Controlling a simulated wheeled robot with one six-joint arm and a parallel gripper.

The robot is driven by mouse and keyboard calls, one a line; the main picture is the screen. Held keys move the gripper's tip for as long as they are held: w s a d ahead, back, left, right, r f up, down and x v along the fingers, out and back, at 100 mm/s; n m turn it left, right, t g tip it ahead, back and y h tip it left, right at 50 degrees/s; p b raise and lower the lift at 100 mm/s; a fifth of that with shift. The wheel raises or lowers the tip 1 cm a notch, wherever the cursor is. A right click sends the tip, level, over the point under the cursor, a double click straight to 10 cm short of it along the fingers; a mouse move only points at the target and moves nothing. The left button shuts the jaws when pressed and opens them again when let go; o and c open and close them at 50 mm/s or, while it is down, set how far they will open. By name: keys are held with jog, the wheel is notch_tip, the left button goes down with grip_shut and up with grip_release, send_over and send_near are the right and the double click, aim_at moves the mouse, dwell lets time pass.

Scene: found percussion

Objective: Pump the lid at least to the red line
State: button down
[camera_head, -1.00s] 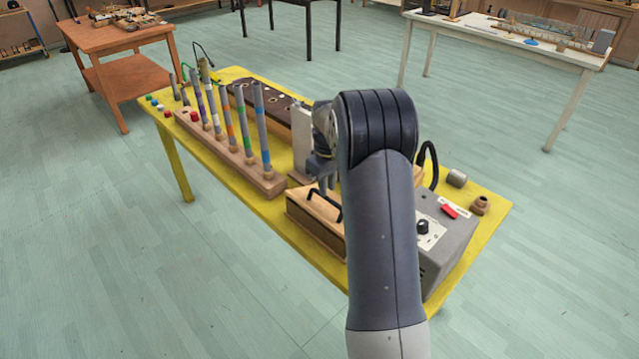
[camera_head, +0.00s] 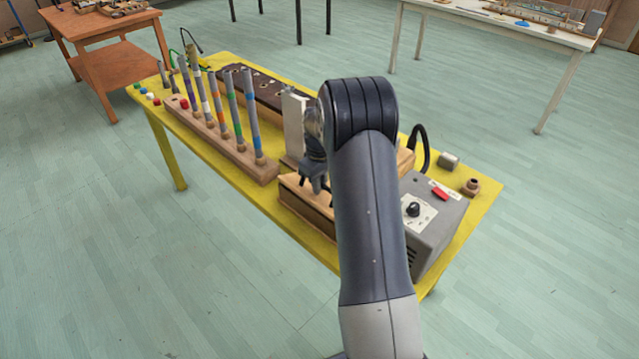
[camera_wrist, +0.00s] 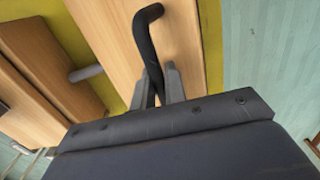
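The wooden lid (camera_head: 292,184) tops a low wooden box with a dark band around its side, near the middle of the yellow table. In the wrist view the lid (camera_wrist: 115,30) carries a bent black bar handle (camera_wrist: 147,35). My gripper (camera_wrist: 158,80) is down at the handle, with one grey finger on each side of the bar. I cannot tell whether the fingers press on it. In the head view my gripper (camera_head: 318,187) is over the lid, and my arm hides much of the lid and box. I see no red line.
A grey control box (camera_head: 435,232) with a knob and red switch stands close to the right of my arm. A rack of upright tubes (camera_head: 222,150) stands to the left, with a pale upright board (camera_head: 293,122) behind the gripper. The yellow table's front edge is near.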

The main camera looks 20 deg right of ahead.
aim_at(314, 197)
dwell(0.3)
jog(key=shift+s+a+f+b, duration=0.25)
jog(key=shift+a+f+b, duration=0.3)
jog(key=shift+f, duration=0.1)
jog(key=shift+s+a+f+b, duration=0.2)
jog(key=shift+a+f+b, duration=0.35)
jog(key=shift+f, duration=0.25)
